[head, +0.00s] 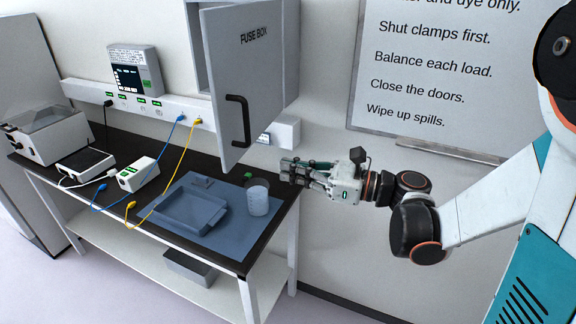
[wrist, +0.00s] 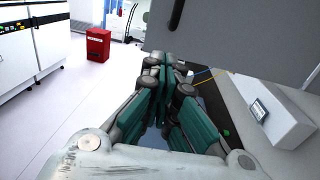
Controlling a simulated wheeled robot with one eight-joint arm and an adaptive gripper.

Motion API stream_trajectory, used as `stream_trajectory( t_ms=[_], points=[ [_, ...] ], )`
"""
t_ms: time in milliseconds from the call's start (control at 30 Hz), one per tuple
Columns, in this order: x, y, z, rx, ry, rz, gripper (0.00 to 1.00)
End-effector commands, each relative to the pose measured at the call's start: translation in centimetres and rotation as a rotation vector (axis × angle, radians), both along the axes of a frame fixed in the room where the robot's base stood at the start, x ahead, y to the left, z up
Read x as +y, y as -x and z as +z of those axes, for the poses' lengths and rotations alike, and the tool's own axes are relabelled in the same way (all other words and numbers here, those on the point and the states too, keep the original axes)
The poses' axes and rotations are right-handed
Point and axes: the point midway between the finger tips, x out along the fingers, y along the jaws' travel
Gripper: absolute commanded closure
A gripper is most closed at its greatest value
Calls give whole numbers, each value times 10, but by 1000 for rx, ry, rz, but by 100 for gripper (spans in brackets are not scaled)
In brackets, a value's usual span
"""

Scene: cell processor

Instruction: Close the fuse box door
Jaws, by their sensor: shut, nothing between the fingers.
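The fuse box door (head: 243,80) is a grey panel lettered FUSE BOX, with a black bar handle (head: 239,120). It stands swung open from the fuse box (head: 194,45) on the wall, and part of the box's interior shows at its left. My gripper (head: 284,170) is shut and empty, to the right of the door and below its lower edge, above the right end of the bench. In the wrist view the fingers (wrist: 163,72) are together and the grey door (wrist: 240,32) fills the upper right. I cannot tell whether they touch it.
The dark bench (head: 140,150) holds a blue tray (head: 190,208), a clear cup (head: 257,200), a white box (head: 137,174) and cables. A small white wall box (head: 286,132) is just above my gripper. A whiteboard (head: 440,80) hangs at right. A red bin (wrist: 97,45) stands on open floor.

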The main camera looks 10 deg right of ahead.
Motion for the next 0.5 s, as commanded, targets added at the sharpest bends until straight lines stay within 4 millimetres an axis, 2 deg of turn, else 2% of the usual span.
stream_trajectory(
  t_ms=[100, 500],
  points=[
    [20, -11, 0, 0, 1, 5, 100],
    [80, -49, 0, -1, 3, 4, 100]
  ],
)
